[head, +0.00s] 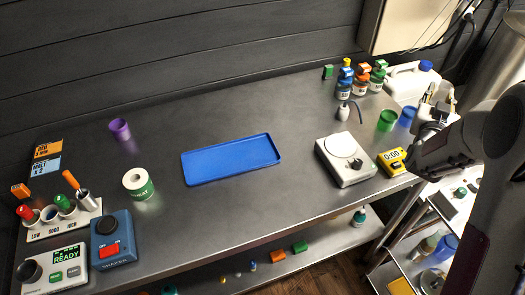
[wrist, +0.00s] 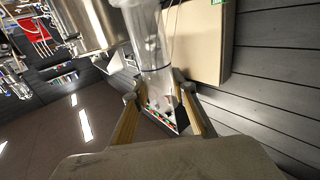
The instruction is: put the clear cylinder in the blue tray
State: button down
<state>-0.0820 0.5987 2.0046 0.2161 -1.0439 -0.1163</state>
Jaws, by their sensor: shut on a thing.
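The blue tray (head: 230,158) lies flat and empty near the middle of the steel bench in the head view. My gripper (head: 432,112) is at the right, beyond the bench's right end and well away from the tray. In the wrist view my gripper (wrist: 158,92) is shut on the clear cylinder (wrist: 150,45), a see-through tube that extends up past the fingers. In the head view the cylinder is small and partly hidden by the gripper and my arm.
A white scale (head: 345,160) and yellow timer (head: 392,160) stand between my gripper and the tray. Green (head: 387,120) and blue (head: 407,116) cups and several bottles stand behind. A white-green roll (head: 138,184) and purple cup (head: 120,129) are left of the tray.

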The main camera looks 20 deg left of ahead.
jog(key=s+a+n+y, duration=0.2)
jog(key=s+a+y, duration=0.2)
jog(key=a, duration=1)
jog(key=s+a+n+y, duration=0.3)
jog(key=s+a, duration=0.1)
jog(key=a, duration=1.1)
jog(key=s+a+n+g+y, duration=0.3)
jog(key=s+a+y, duration=0.2)
jog(key=s+a, duration=1.4)
jog(key=shift+s+a+r, duration=0.15)
jog(key=shift+a+r, duration=0.15)
jog(key=shift+a, duration=0.45)
jog(key=shift+f, duration=0.1)
jog(key=shift+f, duration=3)
